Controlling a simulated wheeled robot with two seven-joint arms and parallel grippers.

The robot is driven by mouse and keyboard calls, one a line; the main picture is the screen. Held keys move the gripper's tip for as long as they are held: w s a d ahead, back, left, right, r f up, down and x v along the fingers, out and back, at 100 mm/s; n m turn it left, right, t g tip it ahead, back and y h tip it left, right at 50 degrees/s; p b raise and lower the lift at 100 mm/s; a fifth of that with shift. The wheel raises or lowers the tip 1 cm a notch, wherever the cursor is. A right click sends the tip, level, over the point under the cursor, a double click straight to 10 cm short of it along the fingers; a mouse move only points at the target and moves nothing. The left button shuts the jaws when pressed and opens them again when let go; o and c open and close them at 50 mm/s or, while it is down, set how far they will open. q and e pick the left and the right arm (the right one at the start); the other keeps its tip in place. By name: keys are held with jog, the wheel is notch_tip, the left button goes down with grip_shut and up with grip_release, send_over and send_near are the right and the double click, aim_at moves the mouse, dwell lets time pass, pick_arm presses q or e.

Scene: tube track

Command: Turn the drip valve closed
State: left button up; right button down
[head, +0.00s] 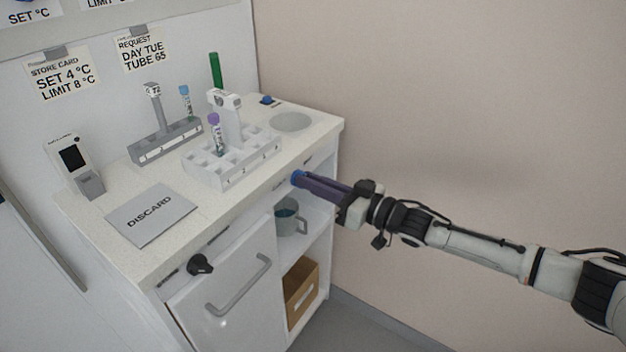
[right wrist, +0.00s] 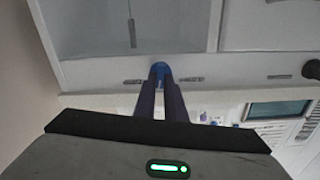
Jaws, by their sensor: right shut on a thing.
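The drip valve appears as a blue knob (head: 297,177) on the front edge of the counter, above the open shelf. It also shows in the right wrist view (right wrist: 160,70), between small labels whose words I cannot read. My right gripper (head: 303,179) reaches in from the right, and its two purple fingers are shut on the blue knob. The fingers hide part of the knob, so its exact turn is hard to tell. My left gripper is not in view.
A grey mug (head: 289,222) stands on the shelf below the knob, with a cardboard box (head: 301,294) lower down. A white tube rack (head: 232,165) sits on the counter above. A black knob (head: 200,264) and a door handle (head: 238,287) are at the left front. The wall is at right.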

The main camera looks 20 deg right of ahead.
jog(key=shift+s+a+f+n, duration=0.1)
jog(key=shift+n, duration=2.4)
jog(key=shift+s+a+n, duration=0.1)
jog(key=shift+n, duration=2.4)
jog(key=c, duration=1.8)
grip_release()
jog(key=shift+d, duration=0.1)
jog(key=v, duration=1)
jog(key=shift+s, duration=0.1)
